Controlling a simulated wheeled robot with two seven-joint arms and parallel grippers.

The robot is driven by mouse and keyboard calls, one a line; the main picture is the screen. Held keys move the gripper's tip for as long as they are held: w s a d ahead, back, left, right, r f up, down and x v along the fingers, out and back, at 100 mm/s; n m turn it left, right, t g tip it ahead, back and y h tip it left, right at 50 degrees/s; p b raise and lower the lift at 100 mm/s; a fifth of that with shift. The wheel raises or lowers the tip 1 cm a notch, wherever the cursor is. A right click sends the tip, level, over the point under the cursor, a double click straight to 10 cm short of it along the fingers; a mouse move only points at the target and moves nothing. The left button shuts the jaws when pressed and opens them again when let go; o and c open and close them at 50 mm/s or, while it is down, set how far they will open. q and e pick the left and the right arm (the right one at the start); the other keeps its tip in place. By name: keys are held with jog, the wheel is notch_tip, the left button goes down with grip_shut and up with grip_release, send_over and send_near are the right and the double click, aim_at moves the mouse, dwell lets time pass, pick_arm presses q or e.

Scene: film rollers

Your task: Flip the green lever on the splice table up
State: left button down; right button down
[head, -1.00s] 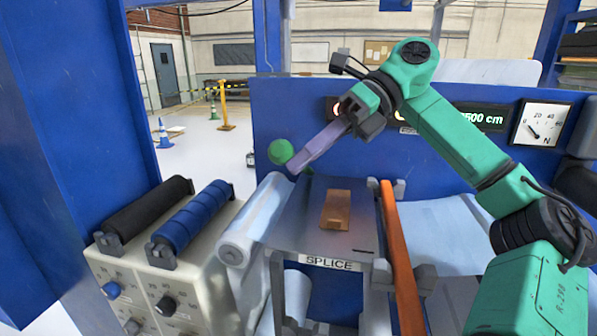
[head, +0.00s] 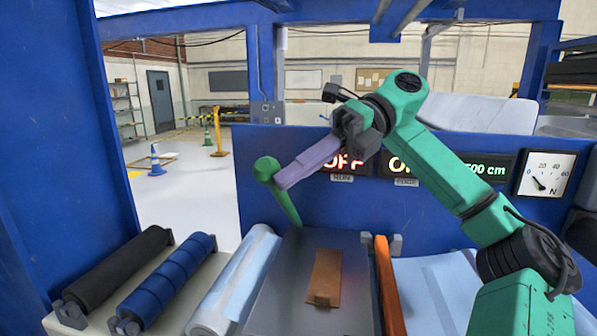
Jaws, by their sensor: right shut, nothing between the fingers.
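The green lever (head: 284,200) stands at the back edge of the splice table (head: 283,262). It points upward, leaning to the left, with its round green knob (head: 266,170) at the top. My right gripper (head: 283,183) is shut and holds nothing. Its purple fingers point down and left, with their tips at the right side of the lever just below the knob. They look close to or touching it; I cannot tell for sure. My left gripper is not in view.
A brown patch (head: 325,275) lies on the splice table. An orange bar (head: 387,275) runs along its right side, and a pale film roller (head: 237,280) along its left. Black and blue rollers (head: 168,283) sit further left. A blue panel (head: 345,205) with lit displays stands behind.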

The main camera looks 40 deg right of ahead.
jog(key=shift+r, duration=0.15)
jog(key=p+v, duration=0.3)
jog(key=v, duration=0.8)
jog(key=shift+d, duration=0.35)
jog(key=shift+r, duration=0.1)
jog(key=shift+d, duration=0.15)
jog(key=shift+s, duration=0.1)
